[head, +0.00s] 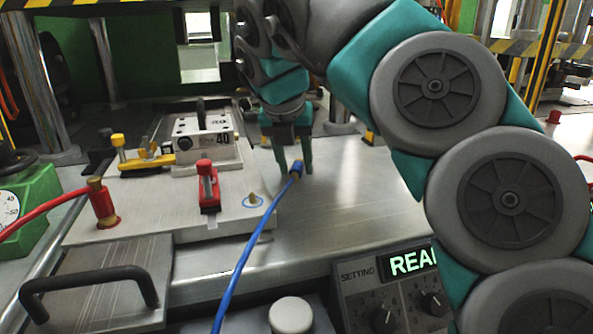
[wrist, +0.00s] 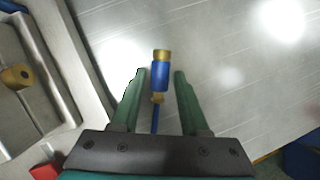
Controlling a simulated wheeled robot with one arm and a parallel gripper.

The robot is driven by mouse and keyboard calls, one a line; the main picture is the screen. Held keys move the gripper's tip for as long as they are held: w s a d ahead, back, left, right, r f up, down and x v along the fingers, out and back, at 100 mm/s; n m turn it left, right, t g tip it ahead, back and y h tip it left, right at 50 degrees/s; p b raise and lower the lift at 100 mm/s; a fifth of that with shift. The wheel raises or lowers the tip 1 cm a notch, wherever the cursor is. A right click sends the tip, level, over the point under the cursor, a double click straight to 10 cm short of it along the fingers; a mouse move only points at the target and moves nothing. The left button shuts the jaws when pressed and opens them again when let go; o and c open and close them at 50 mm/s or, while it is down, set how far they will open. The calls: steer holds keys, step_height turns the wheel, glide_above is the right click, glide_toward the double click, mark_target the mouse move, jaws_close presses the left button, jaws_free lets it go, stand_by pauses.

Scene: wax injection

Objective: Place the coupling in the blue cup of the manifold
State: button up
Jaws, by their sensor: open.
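The coupling (head: 297,167), a blue collar with brass parts on a blue hose (head: 245,255), is at my gripper (head: 295,173). In the wrist view the coupling (wrist: 160,77) lies between the two green fingers of my gripper (wrist: 161,75), with visible gaps on both sides. The fingers are open, and its brass end points away from my palm. The manifold plate (head: 150,215) is to the left in the head view. On its right part a blue ring (head: 244,202) surrounds a small brass stud (head: 254,199); no raised cup wall is distinguishable there.
A red hose coupling (head: 104,203) stands on the plate's left part. A red clamp (head: 208,187) stands between it and the blue ring. A grey block (head: 206,140) and yellow clamp (head: 140,158) sit behind. Bare metal table (head: 350,205) lies right of the plate.

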jaws_close()
stand_by(0.3)
stand_by(0.4)
